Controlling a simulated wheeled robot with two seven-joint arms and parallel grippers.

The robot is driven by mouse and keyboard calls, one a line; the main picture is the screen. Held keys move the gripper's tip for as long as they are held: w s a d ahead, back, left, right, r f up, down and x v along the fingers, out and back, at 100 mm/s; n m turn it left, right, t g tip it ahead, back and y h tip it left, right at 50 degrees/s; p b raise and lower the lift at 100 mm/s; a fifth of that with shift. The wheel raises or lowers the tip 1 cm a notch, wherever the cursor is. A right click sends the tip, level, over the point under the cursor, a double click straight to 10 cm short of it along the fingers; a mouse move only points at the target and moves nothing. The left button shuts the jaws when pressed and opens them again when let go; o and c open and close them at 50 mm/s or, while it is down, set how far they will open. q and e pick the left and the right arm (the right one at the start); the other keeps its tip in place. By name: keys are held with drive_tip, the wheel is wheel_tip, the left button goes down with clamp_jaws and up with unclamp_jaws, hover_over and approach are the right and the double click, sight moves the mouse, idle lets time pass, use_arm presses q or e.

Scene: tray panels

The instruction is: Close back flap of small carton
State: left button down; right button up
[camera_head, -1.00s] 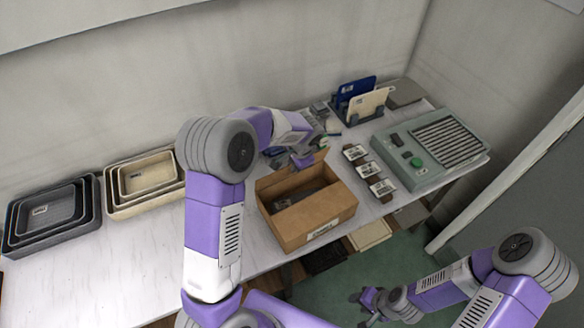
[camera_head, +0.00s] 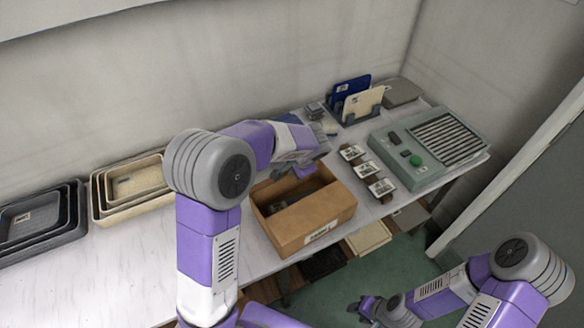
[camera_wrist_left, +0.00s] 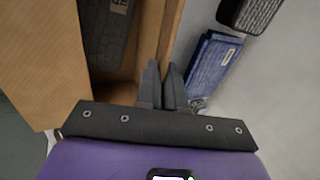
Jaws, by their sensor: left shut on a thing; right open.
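The small carton (camera_head: 318,224) is brown cardboard with a label on its front and stands on the table, its top open. A dark item (camera_head: 284,213) lies inside. My left gripper (camera_head: 303,171) is low at the carton's back edge and hides part of it. In the left wrist view its fingers (camera_wrist_left: 163,80) are nearly together at the thin cardboard edge of the back flap (camera_wrist_left: 165,35), shut on it; the pinch itself is hard to see. My right gripper (camera_head: 365,306) is open, empty and low, away from the table.
In the left wrist view a blue pack (camera_wrist_left: 209,66) lies close right of my fingers, with a dark pack (camera_wrist_left: 250,12) beyond. Nested trays (camera_head: 105,205) stand left; the table between is clear.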

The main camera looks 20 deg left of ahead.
use_arm(q)
drive_tip(key=c, duration=1.3)
unclamp_jaws()
drive_tip(key=p+v, duration=0.1)
drive_tip(key=v, duration=0.6)
drive_tip(key=shift+s+d+r, duration=0.1)
drive_tip(key=shift+r, duration=0.15)
